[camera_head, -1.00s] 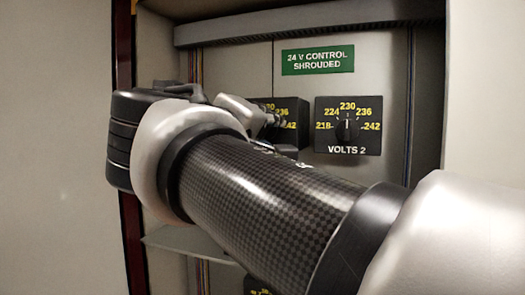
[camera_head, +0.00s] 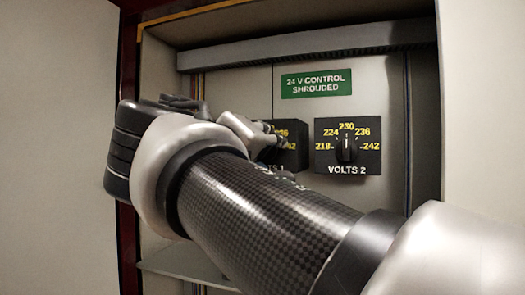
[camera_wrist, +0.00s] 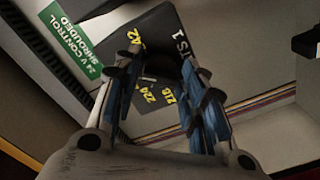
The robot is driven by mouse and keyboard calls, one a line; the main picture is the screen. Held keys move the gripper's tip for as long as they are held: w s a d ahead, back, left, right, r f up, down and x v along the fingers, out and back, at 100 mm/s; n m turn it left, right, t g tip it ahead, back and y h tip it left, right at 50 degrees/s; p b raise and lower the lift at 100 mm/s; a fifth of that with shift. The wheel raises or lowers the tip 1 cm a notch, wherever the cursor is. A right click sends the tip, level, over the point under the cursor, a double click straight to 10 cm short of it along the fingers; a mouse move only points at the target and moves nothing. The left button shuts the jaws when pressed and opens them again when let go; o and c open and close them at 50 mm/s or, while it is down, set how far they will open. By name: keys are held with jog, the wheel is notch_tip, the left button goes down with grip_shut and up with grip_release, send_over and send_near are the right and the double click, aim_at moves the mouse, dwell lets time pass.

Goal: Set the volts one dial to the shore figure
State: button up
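The volts 1 dial is a black square plate (camera_head: 293,158) with yellow figures. In the head view my gripper and forearm hide most of it, with 236 and part of 242 showing. In the wrist view its plate (camera_wrist: 172,27) shows 242, 224 and 218 around my fingers. My gripper (camera_wrist: 161,57) reaches over the dial face with its two fingers apart, one each side of the dark dial middle. It also shows in the head view (camera_head: 276,140). The knob's pointer cannot be made out, nor whether the fingers touch the knob.
The volts 2 dial (camera_head: 347,146) sits to the right, its knob upright towards 230. A green sign (camera_head: 316,83) reading 24 V CONTROL SHROUDED is above. Cabinet side walls stand left and right, with a grey ledge (camera_head: 185,263) below and a trunking (camera_head: 310,45) above.

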jog(key=shift+o, duration=1)
notch_tip(320, 180, up, 10)
dwell(0.3)
